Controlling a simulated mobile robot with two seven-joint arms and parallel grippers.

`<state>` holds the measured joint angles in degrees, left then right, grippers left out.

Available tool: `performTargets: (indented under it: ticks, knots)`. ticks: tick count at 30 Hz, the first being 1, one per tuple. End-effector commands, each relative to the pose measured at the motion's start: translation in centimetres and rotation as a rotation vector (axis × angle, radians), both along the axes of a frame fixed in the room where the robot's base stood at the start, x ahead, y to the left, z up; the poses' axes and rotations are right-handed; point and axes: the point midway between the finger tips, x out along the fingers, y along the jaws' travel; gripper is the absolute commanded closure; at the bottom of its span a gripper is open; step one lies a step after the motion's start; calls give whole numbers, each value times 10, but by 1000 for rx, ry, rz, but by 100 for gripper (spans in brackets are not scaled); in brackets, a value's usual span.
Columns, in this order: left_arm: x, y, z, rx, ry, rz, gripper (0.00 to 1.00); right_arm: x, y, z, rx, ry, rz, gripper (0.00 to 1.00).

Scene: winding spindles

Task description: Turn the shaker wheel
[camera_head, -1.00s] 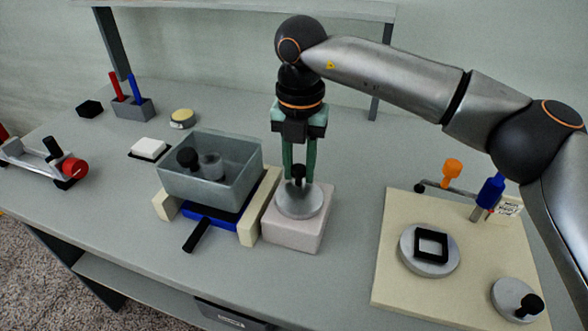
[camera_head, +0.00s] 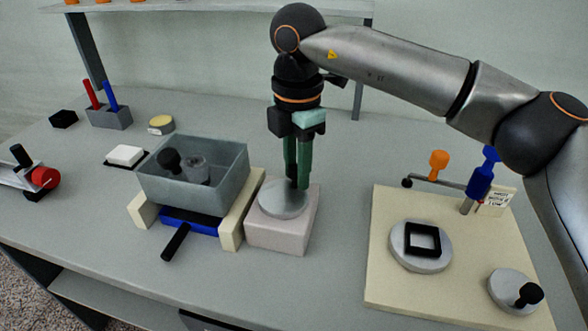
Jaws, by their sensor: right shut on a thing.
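The shaker wheel (camera_head: 283,203) is a flat grey disc on top of a pale block (camera_head: 284,235), right of the grey tub (camera_head: 192,180). My right gripper (camera_head: 298,184) points straight down over the wheel's right rear edge. Its green fingers are shut on the wheel's black knob, which they mostly hide. The tub sits over a blue slide (camera_head: 190,222) between cream rails and holds a black knob-like piece (camera_head: 170,160) and a grey one (camera_head: 195,167). My left gripper is not in view.
To the right, a cream board (camera_head: 385,285) carries a disc with a black square frame (camera_head: 422,240), a smaller disc with a black knob (camera_head: 515,292), and orange and blue handles. A black handle (camera_head: 176,242) sticks out in front of the tub. A red-wheeled device (camera_head: 45,178) stands at left.

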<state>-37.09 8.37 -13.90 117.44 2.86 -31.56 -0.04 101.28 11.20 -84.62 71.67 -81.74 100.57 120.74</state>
Motion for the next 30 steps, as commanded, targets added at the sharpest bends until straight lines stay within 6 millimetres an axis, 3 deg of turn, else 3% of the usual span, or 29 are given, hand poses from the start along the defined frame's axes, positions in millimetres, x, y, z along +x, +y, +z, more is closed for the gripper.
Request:
performTargets:
  ticks: [21,22,30]
  knots:
    - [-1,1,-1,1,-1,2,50,-2,-1,1,1,-1,-70,100]
    - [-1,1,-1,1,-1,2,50,-2,-1,1,1,-1,-70,65]
    - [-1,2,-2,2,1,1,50,-2,-1,0,0,0,-70,39]
